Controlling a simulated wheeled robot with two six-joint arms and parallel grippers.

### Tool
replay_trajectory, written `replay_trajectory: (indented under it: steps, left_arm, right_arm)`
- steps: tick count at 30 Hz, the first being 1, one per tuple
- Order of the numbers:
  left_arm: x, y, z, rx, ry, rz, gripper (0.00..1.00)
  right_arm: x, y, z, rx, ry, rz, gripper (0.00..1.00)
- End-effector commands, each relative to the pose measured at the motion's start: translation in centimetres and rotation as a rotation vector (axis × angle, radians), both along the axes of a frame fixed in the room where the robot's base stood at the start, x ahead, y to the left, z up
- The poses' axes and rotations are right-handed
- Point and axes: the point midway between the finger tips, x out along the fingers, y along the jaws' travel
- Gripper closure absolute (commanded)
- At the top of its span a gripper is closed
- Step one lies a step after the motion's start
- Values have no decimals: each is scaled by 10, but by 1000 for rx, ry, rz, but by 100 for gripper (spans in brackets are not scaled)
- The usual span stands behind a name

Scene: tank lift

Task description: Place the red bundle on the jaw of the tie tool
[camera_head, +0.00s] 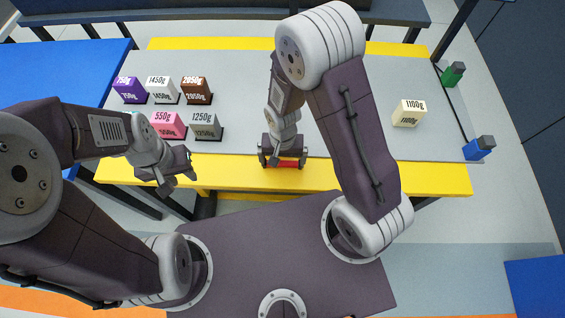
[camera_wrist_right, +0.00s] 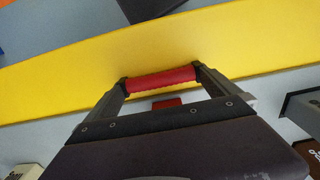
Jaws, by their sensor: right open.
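A red bar (camera_head: 289,164), perhaps the red bundle, lies across the yellow front strip of the table. In the right wrist view the red bar (camera_wrist_right: 160,78) has dark ends, and a small red patch (camera_wrist_right: 167,103) shows nearer the gripper. My right gripper (camera_head: 283,161) is open over the bar, one finger near each end; whether they touch it I cannot tell. It also shows in the right wrist view (camera_wrist_right: 160,88). My left gripper (camera_head: 179,182) looks open and empty, in front of the table's left front edge. I cannot make out a tie tool or its jaw.
Several labelled weight blocks (camera_head: 166,90) stand on the grey table (camera_head: 330,85) at the left. A cream 1100g block (camera_head: 408,114) stands at the right. Green (camera_head: 453,74) and blue (camera_head: 479,148) items sit at the right edge. The table's middle back is clear.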

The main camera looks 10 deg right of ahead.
Motion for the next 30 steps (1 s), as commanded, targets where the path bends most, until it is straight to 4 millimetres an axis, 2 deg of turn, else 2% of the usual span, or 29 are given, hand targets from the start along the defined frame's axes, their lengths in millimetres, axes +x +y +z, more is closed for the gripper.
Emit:
replay_trajectory:
  steps: [3, 4, 9, 10, 11, 19, 23, 26, 30]
  left_arm:
    - [0, 0, 0, 0, 0, 0, 64]
    - [0, 0, 0, 0, 0, 0, 64]
    - [0, 0, 0, 0, 0, 0, 64]
    - [0, 0, 0, 0, 0, 0, 64]
    - [0, 0, 0, 0, 0, 0, 64]
    - [0, 0, 1, 0, 0, 0, 64]
    - [0, 0, 3, 0, 0, 0, 64]
    - [0, 0, 6, 0, 0, 0, 64]
    - [0, 0, 5, 0, 0, 0, 64]
  right_arm:
    - [0, 0, 1, 0, 0, 0, 0]
    - [0, 0, 1, 0, 0, 0, 3]
    - [0, 0, 1, 0, 0, 0, 50]
    - [0, 0, 1, 0, 0, 0, 51]
    - [0, 0, 1, 0, 0, 0, 57]
    - [1, 0, 6, 1, -1, 0, 57]
    - [1, 0, 21, 1, -3, 0, 57]
    - [2, 1, 40, 2, -6, 0, 57]
    - [-27, -3, 58, 0, -2, 2, 57]
